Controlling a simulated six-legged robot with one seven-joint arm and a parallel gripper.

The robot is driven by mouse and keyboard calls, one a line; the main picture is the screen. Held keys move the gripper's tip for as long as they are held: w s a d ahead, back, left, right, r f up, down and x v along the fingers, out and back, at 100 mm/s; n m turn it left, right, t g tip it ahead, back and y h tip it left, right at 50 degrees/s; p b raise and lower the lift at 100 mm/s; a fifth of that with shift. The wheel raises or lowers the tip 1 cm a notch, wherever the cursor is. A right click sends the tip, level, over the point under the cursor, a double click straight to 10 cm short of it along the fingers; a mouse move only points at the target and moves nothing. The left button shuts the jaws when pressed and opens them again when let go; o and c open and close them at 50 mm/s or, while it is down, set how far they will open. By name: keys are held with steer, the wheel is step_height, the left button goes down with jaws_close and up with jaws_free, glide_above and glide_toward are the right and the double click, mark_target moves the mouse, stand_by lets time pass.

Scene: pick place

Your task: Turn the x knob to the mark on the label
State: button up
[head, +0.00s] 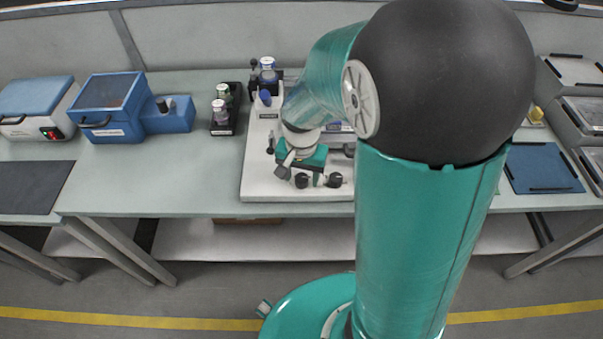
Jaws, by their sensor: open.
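Two black round knobs stand at the front of a white base plate (262,182) on the bench: a left knob (301,181) and a right knob (335,180). I cannot tell which is the x knob; the label and its mark are too small to read. My gripper (297,171) is open and points down over the front of the plate, just behind and above the left knob. A dark grey finger shows left of that knob. I cannot tell whether the gripper touches it. My arm hides much of the plate's middle and right.
Left of the plate stand a black rack (228,124) with small bottles, a blue box-shaped device (110,104) and a blue-lidded unit (38,103). At right lie a blue mat (542,168) and grey cases (575,72). The bench between rack and front edge is clear.

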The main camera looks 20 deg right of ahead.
steer(key=c, duration=1)
steer(key=shift+n, duration=0.3)
steer(key=n, duration=0.4)
steer(key=shift+r+n, duration=0.1)
steer(key=shift+n, duration=2)
steer(key=o, duration=1)
